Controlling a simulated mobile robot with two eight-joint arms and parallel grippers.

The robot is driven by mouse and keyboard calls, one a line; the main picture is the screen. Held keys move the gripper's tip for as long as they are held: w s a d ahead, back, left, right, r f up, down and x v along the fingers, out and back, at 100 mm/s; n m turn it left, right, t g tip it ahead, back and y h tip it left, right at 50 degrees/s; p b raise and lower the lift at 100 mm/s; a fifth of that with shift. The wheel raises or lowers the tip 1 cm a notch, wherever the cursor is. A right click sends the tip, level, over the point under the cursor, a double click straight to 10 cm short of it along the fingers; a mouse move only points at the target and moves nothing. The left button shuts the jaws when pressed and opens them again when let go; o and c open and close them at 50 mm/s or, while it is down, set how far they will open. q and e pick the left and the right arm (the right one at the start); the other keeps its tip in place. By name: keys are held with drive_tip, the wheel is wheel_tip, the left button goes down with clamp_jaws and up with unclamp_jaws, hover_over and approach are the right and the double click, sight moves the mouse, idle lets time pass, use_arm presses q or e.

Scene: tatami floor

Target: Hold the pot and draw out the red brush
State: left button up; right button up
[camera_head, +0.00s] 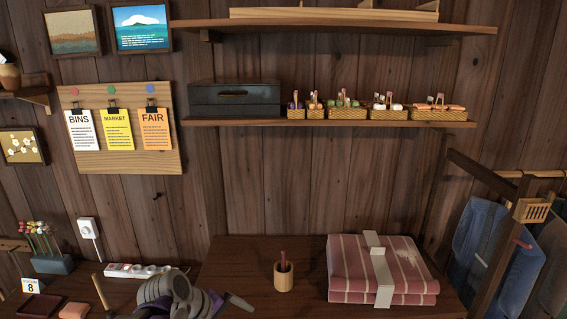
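A small light wooden pot (284,282) stands upright on the dark wooden table, near the middle of the head view. A reddish brush (283,258) stands in it, its upper part above the rim and its lower end hidden inside. A grey jointed shape with purple parts at the bottom left looks like my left arm. Its end, my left gripper (227,300), is left of the pot and apart from it. Whether its fingers are open is unclear. My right gripper is not in view.
Folded pink striped cloth (345,270) with a white band lies right of the pot. The dark table (250,256) is bare around the pot. A power strip (140,270) and flower planter (52,263) are at left. A rack with blue garments (480,240) stands at right.

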use_arm(q)
drive_tip(key=w+d+f+n+h+b, duration=0.1)
drive_tip(key=w+f+n+h, duration=0.15)
drive_tip(key=w, duration=0.55)
drive_tip(key=w+d+f+n+h+b, duration=0.1)
drive_tip(key=w+n+h, duration=0.1)
drive_tip(key=w+n, duration=0.35)
drive_tip(key=n+h, duration=0.4)
approach(275, 278)
drive_tip(key=shift+b+x, duration=0.35)
drive_tip(key=shift+x, duration=0.55)
drive_tip(key=shift+w+f+n, duration=0.2)
drive_tip(key=shift+f+n, duration=0.05)
drive_tip(key=shift+n, duration=0.05)
drive_tip(key=shift+h, duration=0.25)
drive_tip(key=shift+x, duration=5)
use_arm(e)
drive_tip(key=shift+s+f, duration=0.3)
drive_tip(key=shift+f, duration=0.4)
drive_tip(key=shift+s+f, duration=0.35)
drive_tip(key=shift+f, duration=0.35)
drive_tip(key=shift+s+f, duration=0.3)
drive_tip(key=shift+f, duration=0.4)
use_arm(q)
drive_tip(key=shift+f, duration=0.15)
drive_tip(key=c, duration=0.8)
drive_tip(key=o, duration=0.8)
